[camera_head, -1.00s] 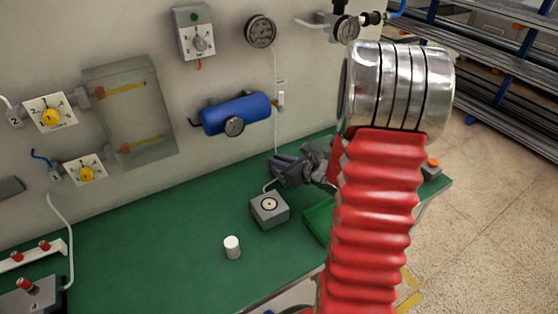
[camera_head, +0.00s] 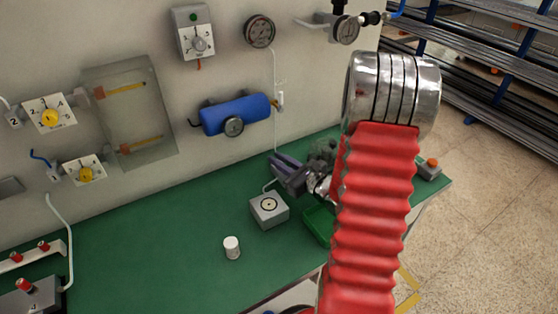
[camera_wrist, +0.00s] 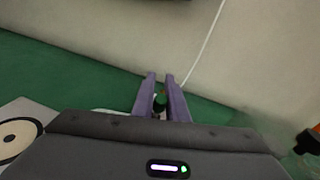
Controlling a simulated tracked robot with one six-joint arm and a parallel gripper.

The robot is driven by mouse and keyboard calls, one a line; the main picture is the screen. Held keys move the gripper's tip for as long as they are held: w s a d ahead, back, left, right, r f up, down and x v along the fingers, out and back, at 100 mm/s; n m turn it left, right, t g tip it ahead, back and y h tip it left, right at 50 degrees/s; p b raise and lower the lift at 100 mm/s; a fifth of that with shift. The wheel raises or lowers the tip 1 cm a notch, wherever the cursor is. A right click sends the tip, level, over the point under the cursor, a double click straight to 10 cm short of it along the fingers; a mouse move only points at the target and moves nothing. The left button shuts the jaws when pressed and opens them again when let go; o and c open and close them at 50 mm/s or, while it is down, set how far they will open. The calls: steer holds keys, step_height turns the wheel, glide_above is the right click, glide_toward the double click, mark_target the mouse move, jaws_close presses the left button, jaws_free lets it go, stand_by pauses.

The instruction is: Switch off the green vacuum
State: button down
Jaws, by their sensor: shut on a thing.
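My gripper (camera_head: 274,162) has purple fingers and is low over the back of the green bench, near the wall. In the wrist view its fingers (camera_wrist: 160,78) are shut on a small green-topped piece (camera_wrist: 160,101). Its lower part is hidden by my gripper, so I cannot tell what it is fixed to. In the head view this piece cannot be made out. A wall box with a green dot and a rotary knob (camera_head: 198,44) is at the upper middle. I cannot tell from the frames which of these is the vacuum switch.
A grey box with a ringed disc (camera_head: 269,209), a white cylinder (camera_head: 232,247) and a green tray (camera_head: 315,228) are on the bench (camera_head: 150,245). A blue tank (camera_head: 237,113) and gauge (camera_head: 260,32) are on the wall. An orange-button box (camera_head: 429,169) is at the right end.

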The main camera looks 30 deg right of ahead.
steer(key=shift+d, duration=0.2)
steer(key=c, duration=1.8)
jaws_free()
steer(key=shift+a, duration=0.1)
steer(key=shift+s, duration=0.1)
steer(key=s, duration=0.4)
steer(key=s+d+r, duration=0.1)
steer(key=s, duration=0.8)
steer(key=shift+s+d+r, duration=0.25)
steer(key=shift+d+r, duration=0.05)
steer(key=shift+r, duration=0.1)
